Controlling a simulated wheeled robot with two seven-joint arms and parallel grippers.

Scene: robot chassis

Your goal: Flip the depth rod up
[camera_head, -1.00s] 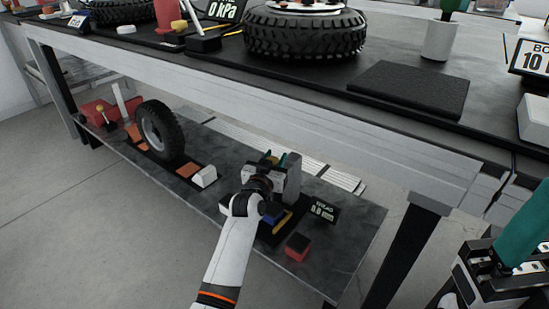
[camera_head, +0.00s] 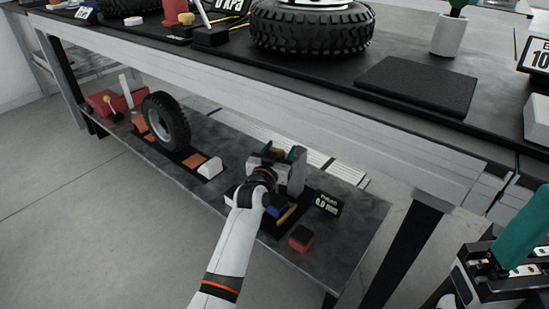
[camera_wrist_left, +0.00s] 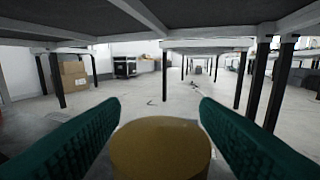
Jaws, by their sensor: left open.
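My left gripper (camera_head: 282,155) reaches over the lower shelf beside a grey upright block (camera_head: 297,174). Its two green fingers are open and stand apart on either side of a round yellow-topped piece (camera_wrist_left: 160,148) in the left wrist view; I cannot tell whether they touch it. I cannot tell for sure which part is the depth rod; my wrist hides much of the device there. A small black display (camera_head: 327,203) reading about 0.0 mm stands to its right. My right gripper (camera_head: 522,238) shows only in part at the right edge, with one teal finger.
A tyre (camera_head: 166,122) stands upright on the lower shelf (camera_head: 345,235), left of my left arm. A white block (camera_head: 209,168) and a black-topped red block (camera_head: 301,238) also rest there. The workbench top (camera_head: 405,45) overhangs the shelf.

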